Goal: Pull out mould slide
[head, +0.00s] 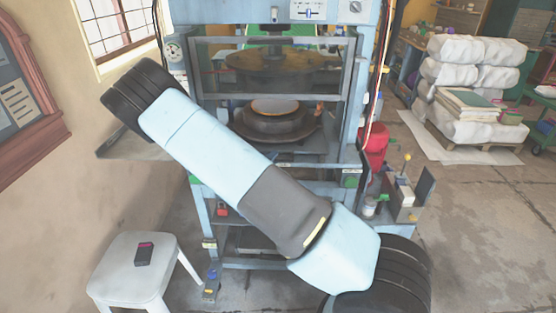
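The blue press frame (183,22) stands in the middle of the head view. Inside it, a round dark mould (268,126) with a lighter disc (275,106) on top sits low on a flat base, which I take for the mould slide. A wide round plate (285,60) hangs above it, with a gap between them. My pale blue arm crosses in front of the press from lower right to upper left and hides part of the slide's front. My gripper is out of view, so its hold cannot be seen. I cannot make out a slide handle.
A white stool (128,262) with a small dark and red object (145,252) stands at lower left. A red container (374,143) is right of the press. Stacked white sacks (450,73) lie on a pallet at upper right.

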